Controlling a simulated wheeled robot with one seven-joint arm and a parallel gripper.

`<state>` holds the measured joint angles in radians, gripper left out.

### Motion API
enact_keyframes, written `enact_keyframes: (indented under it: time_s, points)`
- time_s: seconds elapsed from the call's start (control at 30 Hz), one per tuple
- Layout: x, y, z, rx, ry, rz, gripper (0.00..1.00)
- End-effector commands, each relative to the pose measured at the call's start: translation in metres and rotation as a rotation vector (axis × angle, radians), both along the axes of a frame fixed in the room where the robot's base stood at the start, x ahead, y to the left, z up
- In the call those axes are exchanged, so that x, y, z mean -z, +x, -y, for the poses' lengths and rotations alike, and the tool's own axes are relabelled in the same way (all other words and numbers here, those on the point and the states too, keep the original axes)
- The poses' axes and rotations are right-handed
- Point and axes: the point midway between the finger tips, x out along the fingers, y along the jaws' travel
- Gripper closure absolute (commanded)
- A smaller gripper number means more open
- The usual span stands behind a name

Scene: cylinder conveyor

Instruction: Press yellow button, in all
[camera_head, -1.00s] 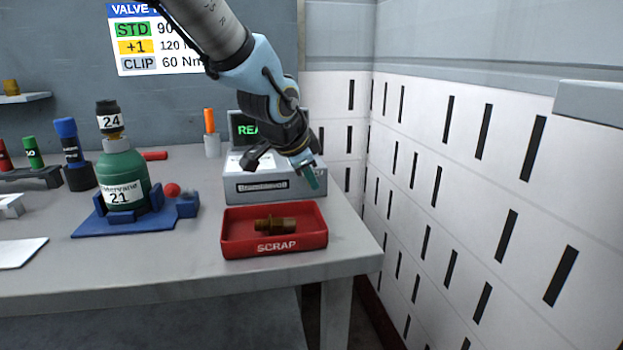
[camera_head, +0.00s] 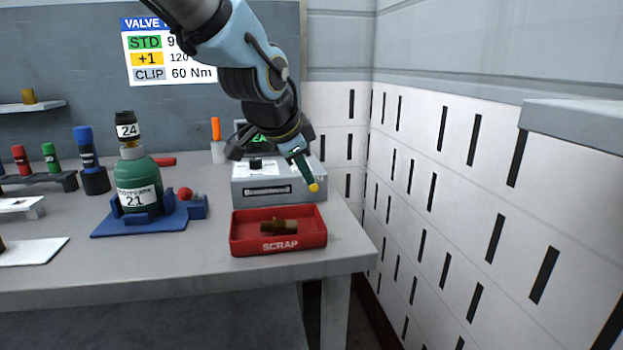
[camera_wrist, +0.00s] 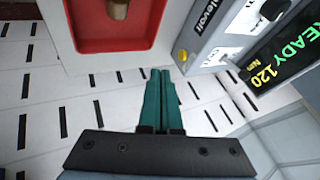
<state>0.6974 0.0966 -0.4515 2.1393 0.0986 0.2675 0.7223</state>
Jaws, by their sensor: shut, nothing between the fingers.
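The yellow button (camera_head: 314,187) is on the right end of the front of a grey machine (camera_head: 250,190). It also shows in the wrist view (camera_wrist: 183,56), on the machine's face. My gripper (camera_head: 307,180) has its teal fingers shut and empty. In the head view the fingertips appear right beside the button, to its upper left. In the wrist view my gripper (camera_wrist: 160,73) has its tips a little to the left of and below the button. I cannot tell whether they touch it.
A red SCRAP tray (camera_head: 240,245) with a brass fitting (camera_head: 279,227) stands in front of the machine. A green cylinder (camera_head: 138,178) sits in a blue fixture (camera_head: 120,225) to the left. The machine's display (camera_wrist: 285,60) reads READY 120 Nm. A white slotted wall (camera_head: 450,190) is at right.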

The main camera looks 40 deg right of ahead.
Motion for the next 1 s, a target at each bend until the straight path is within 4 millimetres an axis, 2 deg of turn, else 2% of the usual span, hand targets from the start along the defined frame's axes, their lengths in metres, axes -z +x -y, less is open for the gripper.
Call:
enact_keyframes:
  time_s: [0.03,0.2,1.0]
  points:
    - [-0.009,-0.001,-0.004,-0.002,-0.002,0.002,1.0]
    - [-0.018,-0.005,-0.012,0.0,0.001,0.0,1.0]
    - [-0.019,-0.006,-0.013,0.001,0.001,0.0,1.0]
